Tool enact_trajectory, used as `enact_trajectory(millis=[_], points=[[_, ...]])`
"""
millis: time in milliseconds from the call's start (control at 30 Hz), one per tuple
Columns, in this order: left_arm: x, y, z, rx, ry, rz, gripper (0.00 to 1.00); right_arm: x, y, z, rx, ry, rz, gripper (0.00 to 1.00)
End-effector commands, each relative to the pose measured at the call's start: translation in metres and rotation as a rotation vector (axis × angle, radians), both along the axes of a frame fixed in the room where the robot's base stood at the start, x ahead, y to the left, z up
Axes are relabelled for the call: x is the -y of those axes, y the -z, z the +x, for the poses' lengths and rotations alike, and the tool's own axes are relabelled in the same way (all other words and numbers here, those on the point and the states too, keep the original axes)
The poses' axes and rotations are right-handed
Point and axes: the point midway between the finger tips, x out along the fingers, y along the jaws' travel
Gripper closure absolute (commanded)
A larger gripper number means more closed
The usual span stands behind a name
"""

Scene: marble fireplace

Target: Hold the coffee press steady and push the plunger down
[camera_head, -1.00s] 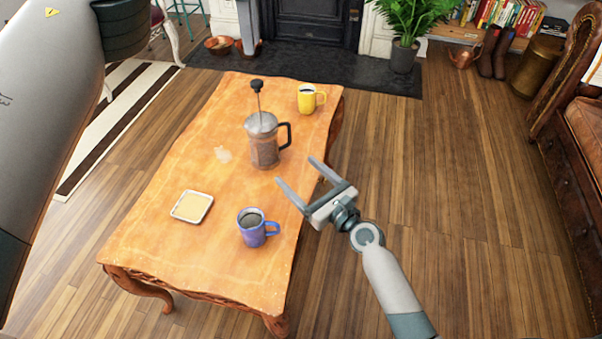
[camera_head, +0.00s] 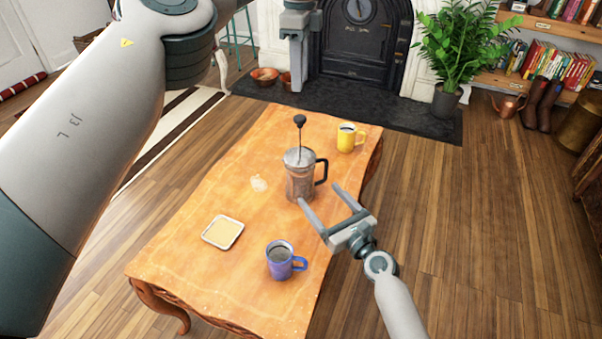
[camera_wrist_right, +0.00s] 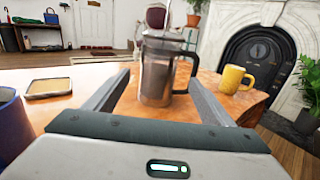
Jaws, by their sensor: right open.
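The coffee press (camera_head: 299,184) stands upright on the wooden table (camera_head: 185,265), its handle to the right. Its plunger rod is raised, with a black knob (camera_head: 300,121) on top. In the right wrist view the press (camera_wrist_right: 157,82) shows between the fingers, its knob out of frame. My right gripper (camera_head: 320,195) is open and empty, low at the near right side of the press. The fingertips look close to it; contact cannot be told. My left gripper (camera_head: 298,85) points down, beyond and above the press in the picture. It is seen edge-on, so its opening is unclear.
A yellow mug (camera_head: 346,139) stands behind the press to the right. A blue mug (camera_head: 279,261) stands at the table's near right, and it also shows in the wrist view (camera_wrist_right: 12,125). A small square tray (camera_head: 223,233) lies at the left. The table's right edge runs under my right gripper.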

Motion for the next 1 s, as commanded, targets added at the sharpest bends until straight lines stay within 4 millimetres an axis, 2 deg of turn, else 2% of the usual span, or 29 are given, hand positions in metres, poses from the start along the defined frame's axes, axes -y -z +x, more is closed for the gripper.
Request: enact_trajectory(millis=[100, 567, 1000], points=[[0.0, 0.0, 0.0, 0.0, 0.0, 0.0, 0.69, -0.01, -0.001, 0.019, 0.002, 0.001, -0.001, 0.24], [0.0, 0.0, 0.0, 0.0, 0.0, 0.0, 0.69, -0.048, -0.001, 0.083, 0.002, 0.0, -0.003, 0.24], [0.0, 0.0, 0.0, 0.0, 0.0, 0.0, 0.69, -0.062, -0.001, 0.104, 0.002, -0.002, -0.001, 0.24]])
